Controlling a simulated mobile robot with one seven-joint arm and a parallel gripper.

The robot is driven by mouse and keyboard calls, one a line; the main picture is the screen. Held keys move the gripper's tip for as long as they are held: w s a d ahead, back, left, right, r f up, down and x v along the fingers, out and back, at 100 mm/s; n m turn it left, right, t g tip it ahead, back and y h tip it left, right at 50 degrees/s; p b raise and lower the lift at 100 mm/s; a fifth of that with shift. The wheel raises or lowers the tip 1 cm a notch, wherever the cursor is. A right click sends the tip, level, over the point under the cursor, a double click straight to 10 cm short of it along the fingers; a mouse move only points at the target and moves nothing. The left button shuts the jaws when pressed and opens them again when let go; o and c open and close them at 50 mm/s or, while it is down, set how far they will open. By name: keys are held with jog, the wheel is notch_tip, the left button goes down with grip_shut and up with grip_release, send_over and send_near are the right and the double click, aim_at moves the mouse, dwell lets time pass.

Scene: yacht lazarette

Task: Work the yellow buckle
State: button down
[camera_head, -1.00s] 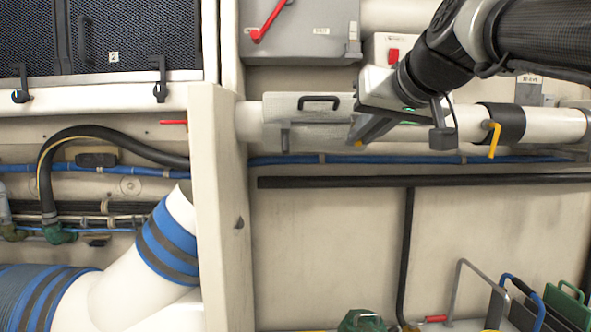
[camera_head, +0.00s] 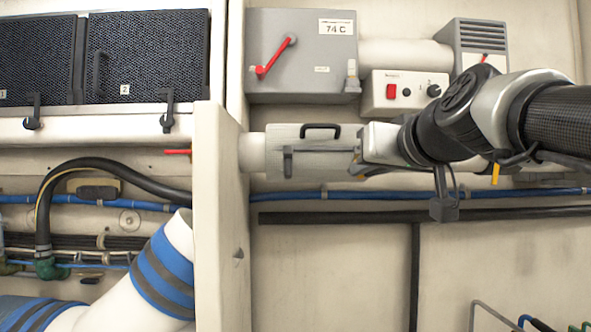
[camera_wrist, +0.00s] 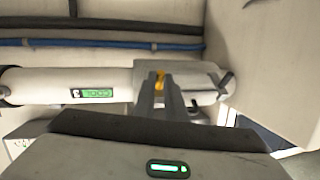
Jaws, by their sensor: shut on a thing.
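The yellow buckle (camera_head: 361,178) shows only as a small yellow bit at the lower right end of a pale housing (camera_head: 308,160) clamped around a white pipe. In the wrist view the yellow piece (camera_wrist: 159,76) sits at the tips of my fingers, against the housing (camera_wrist: 197,76). My gripper (camera_head: 362,170) reaches in from the right, low on the housing's end, and is shut on the buckle. The fingers and my gripper body hide most of the buckle, so its exact angle cannot be told.
A black handle (camera_head: 320,128) tops the housing. A grey box with a red lever (camera_head: 276,56) and a switch box with a red button (camera_head: 391,91) are above. A blue hose (camera_head: 290,196) and black pipe (camera_head: 330,216) run below. A yellow lever (camera_head: 495,173) is at right.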

jog(key=c, duration=1.8)
grip_release()
jog(key=p+v, duration=0.2)
jog(key=v, duration=1.5)
jog(key=shift+s, duration=0.25)
